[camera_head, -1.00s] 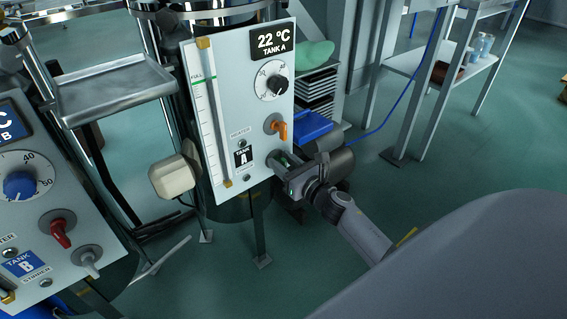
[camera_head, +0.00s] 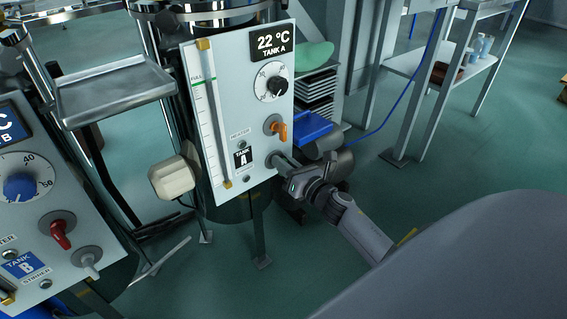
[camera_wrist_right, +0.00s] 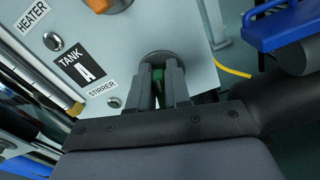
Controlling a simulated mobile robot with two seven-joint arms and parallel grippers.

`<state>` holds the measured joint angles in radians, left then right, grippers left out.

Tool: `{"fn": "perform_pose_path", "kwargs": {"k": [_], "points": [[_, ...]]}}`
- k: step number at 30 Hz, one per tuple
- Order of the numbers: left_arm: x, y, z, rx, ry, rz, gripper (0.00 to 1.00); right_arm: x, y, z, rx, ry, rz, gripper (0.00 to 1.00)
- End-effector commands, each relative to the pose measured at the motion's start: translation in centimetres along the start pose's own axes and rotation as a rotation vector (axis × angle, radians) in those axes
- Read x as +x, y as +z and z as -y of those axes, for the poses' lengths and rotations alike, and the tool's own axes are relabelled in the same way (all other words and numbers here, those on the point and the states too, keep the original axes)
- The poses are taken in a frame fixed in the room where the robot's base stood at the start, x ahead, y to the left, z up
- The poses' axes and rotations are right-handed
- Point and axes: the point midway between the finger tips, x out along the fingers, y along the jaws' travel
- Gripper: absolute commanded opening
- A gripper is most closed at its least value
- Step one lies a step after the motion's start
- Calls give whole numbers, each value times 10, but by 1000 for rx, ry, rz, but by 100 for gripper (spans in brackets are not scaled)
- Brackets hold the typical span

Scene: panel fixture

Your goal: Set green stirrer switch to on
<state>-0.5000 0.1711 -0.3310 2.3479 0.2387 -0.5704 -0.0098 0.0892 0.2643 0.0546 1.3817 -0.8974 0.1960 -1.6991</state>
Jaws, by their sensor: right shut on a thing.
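The green stirrer switch (camera_wrist_right: 157,74) sits at the bottom of the Tank A panel (camera_head: 221,168), by the STIRRER label (camera_wrist_right: 103,88). In the right wrist view it shows as a small green piece between the fingers; the rest of it is hidden. My right gripper (camera_wrist_right: 161,72) is shut on it, with the fingertips close to the round grey switch base (camera_wrist_right: 162,57). In the head view the right gripper (camera_head: 281,162) reaches the panel's lower right and covers the switch. My left gripper is not in view.
Above the switch are the orange heater switch (camera_head: 279,130) and a black dial (camera_head: 276,87). The Tank B panel (camera_head: 92,235) stands at the left with its own switches. A blue tray (camera_head: 313,127) is on the rack behind. Open floor lies in front.

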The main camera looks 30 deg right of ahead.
Motion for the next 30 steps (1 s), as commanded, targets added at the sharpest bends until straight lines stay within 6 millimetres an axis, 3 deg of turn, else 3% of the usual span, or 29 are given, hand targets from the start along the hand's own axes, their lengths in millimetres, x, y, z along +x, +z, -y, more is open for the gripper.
{"fn": "perform_pose_path", "kwargs": {"k": [30], "points": [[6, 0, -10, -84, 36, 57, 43, 0, -5, 10, 959, -1, -2, 0]]}}
